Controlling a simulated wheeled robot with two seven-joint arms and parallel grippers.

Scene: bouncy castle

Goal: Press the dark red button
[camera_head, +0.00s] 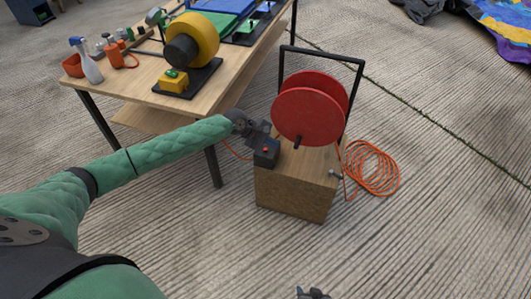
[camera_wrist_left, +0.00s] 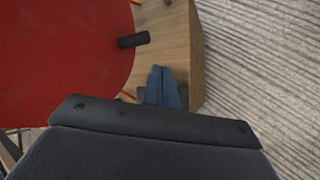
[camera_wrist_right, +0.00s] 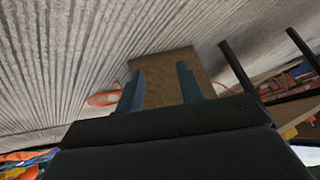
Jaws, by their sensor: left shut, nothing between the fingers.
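A dark box with a small red button (camera_head: 266,149) on it stands on the left part of a wooden block (camera_head: 290,205), beside a red reel (camera_head: 308,112). My left gripper (camera_head: 266,136) is at the box, close behind the button in the head view; I cannot tell whether it touches. In the left wrist view its blue fingers (camera_wrist_left: 161,75) are together and empty over the block, and the button is hidden. My right gripper (camera_head: 312,293) barely shows at the bottom edge of the head view. In the right wrist view its fingers (camera_wrist_right: 160,88) are apart and empty, facing the block.
The reel's black frame (camera_head: 322,56) rises above the block. An orange hose (camera_head: 372,170) lies coiled on the floor to the right. A wooden table (camera_head: 140,84) at upper left holds a yellow blower (camera_head: 205,32), a spray bottle (camera_head: 90,68) and other items. The floor in front is clear.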

